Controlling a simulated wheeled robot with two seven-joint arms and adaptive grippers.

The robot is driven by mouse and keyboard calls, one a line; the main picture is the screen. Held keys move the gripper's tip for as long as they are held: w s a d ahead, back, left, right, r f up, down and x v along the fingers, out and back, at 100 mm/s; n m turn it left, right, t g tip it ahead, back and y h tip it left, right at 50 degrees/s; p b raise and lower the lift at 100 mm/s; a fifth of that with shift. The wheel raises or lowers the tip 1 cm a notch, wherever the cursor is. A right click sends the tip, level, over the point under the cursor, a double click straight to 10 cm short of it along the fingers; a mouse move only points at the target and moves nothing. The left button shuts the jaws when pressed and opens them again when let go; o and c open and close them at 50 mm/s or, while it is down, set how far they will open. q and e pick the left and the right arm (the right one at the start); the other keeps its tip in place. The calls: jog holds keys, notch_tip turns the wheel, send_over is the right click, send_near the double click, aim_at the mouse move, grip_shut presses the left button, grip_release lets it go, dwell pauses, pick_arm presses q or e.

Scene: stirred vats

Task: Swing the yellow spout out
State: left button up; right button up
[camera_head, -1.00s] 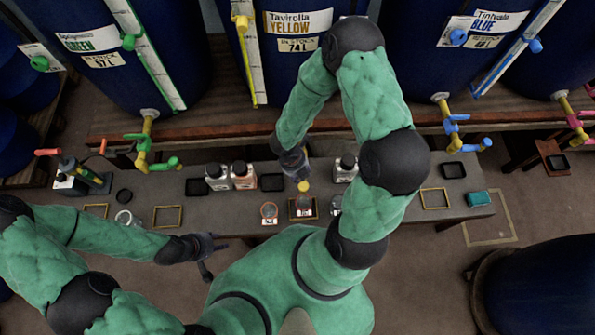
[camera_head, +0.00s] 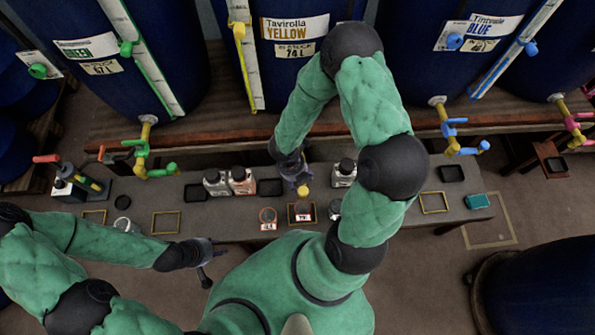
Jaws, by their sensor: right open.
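The yellow vat (camera_head: 292,60) stands at the back centre, with a yellow-marked gauge strip. A small yellow piece (camera_head: 303,190), apparently the end of the yellow spout, shows just below my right gripper (camera_head: 298,176). The rest of that spout and its tap are hidden behind my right arm and gripper. My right gripper is open, its fingers pointing down close to the yellow piece; I cannot tell whether they touch it. My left gripper (camera_head: 208,258) is low at the left in front of the bench, its fingers apparently spread and empty.
Under the yellow piece, a small labelled cup (camera_head: 304,212) sits in a framed spot on the grey bench (camera_head: 235,205). Bottles (camera_head: 240,180) stand left of my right gripper, and another bottle (camera_head: 344,173) right of it. Green (camera_head: 146,160) and blue (camera_head: 455,135) taps flank the area.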

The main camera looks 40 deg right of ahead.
notch_tip(320, 180, up, 11)
jog(key=w+a, duration=0.1)
jog(key=a, duration=0.1)
jog(key=shift+r, duration=0.2)
jog(key=shift+f, duration=0.1)
dwell(0.4)
